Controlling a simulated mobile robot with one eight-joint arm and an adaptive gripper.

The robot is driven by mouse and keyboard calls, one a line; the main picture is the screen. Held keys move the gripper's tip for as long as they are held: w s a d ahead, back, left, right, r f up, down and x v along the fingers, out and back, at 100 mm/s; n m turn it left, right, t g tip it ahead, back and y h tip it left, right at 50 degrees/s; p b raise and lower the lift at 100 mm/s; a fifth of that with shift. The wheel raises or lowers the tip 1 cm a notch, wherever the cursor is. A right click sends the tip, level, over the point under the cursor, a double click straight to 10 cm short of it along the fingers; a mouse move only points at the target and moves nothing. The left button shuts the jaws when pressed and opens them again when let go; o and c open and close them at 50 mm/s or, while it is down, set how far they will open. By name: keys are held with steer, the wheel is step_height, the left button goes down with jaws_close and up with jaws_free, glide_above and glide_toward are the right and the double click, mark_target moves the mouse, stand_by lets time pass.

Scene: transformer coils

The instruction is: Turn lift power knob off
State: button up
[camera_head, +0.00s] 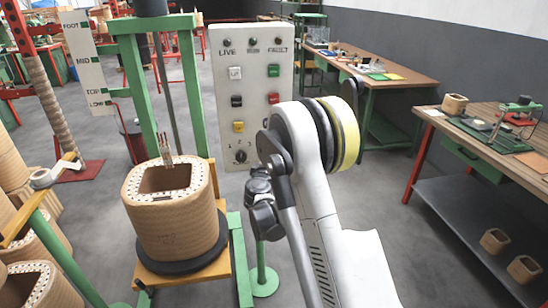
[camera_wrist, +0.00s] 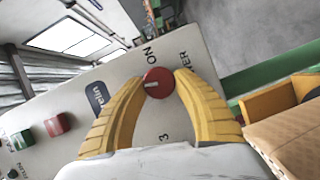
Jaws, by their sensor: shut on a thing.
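In the wrist view, a round red knob (camera_wrist: 158,83) sits on the pale control panel (camera_wrist: 62,92), beside the printed word ON and the partly covered letters "WER". The two yellow fingers of my gripper (camera_wrist: 159,86) are closed around the knob, one on each side. In the head view the control panel (camera_head: 222,110) stands upright at the centre, with lights, several push buttons and a black rotary knob (camera_head: 241,156) at its lower left. My arm covers its lower right part, so the red knob and my fingers are hidden there.
A wound coil (camera_head: 172,225) stands on the green lift frame (camera_head: 136,80) left of the panel, close to my arm. More coils stand at the far left. Workbenches (camera_head: 482,125) line the right side. Open grey floor lies between the panel and the benches.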

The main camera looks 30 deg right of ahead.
steer(key=shift+n+t+h, duration=0.3)
steer(key=shift+n+t, duration=0.1)
steer(key=shift+n, duration=0.7)
steer(key=o, duration=1.2)
steer(key=shift+c, duration=0.2)
steer(key=v, duration=0.7)
steer(key=shift+a, duration=0.15)
steer(key=shift+s, duration=0.15)
